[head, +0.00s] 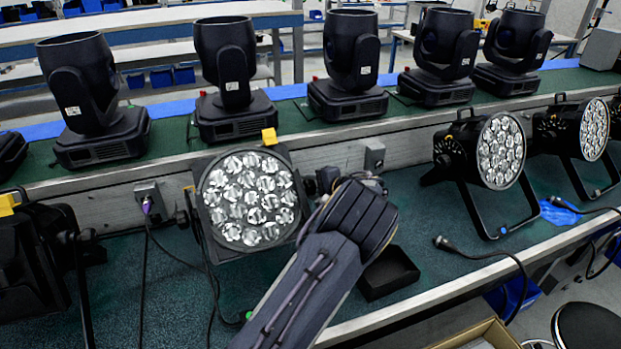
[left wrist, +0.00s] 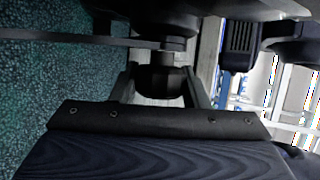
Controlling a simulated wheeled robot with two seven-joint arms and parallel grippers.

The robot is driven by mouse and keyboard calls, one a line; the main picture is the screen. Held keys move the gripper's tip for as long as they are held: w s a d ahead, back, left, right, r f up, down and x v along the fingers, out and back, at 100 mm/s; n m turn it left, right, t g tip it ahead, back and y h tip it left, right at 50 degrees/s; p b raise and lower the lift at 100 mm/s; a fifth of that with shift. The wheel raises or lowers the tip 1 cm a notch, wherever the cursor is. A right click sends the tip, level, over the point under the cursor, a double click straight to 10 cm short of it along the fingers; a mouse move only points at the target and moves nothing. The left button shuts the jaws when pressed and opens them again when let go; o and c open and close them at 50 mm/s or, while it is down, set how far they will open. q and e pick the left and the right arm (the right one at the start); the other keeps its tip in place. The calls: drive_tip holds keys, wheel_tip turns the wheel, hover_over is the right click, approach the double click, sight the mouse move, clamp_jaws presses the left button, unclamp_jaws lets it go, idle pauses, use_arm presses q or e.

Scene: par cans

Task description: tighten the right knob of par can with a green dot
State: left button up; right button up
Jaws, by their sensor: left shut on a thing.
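The par can (head: 252,203) with a round face of several lenses stands left of centre on the lower shelf in the head view. A small green spot (head: 247,315) shows below it, near the foot of its bracket. My left arm reaches up to its right side, and my left gripper (head: 338,184) is at the right knob there, mostly hidden behind my own wrist. In the left wrist view the dark right knob (left wrist: 160,82) sits between the two fingers of my left gripper (left wrist: 162,90), which is shut on it. My right gripper is not in view.
A small black open box (head: 388,273) lies right of my left arm. Other par cans (head: 500,151) stand at the right, another dark fixture (head: 35,260) at the left. Several moving heads (head: 350,65) line the upper shelf. A loose cable (head: 470,252) crosses the front edge.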

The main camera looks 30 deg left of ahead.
use_arm(q)
drive_tip(key=g+h+p, duration=0.1)
drive_tip(key=p, duration=0.1)
drive_tip(key=m+h+p, duration=0.1)
drive_tip(key=h+p, duration=0.1)
drive_tip(key=g+h+p, duration=0.1)
drive_tip(key=p, duration=0.1)
drive_tip(key=shift+r+g, duration=0.3)
drive_tip(key=shift+f+m+g+h+p, duration=0.15)
drive_tip(key=shift+m+g+h+p, duration=0.25)
drive_tip(key=shift+h+p, duration=0.5)
drive_tip(key=shift+f+m+g+h+p, duration=0.2)
drive_tip(key=shift+g+h+p, duration=0.4)
drive_tip(key=shift+h+p, duration=0.3)
drive_tip(key=o, duration=1)
drive_tip(key=b+v, duration=0.1)
drive_tip(key=v, duration=0.7)
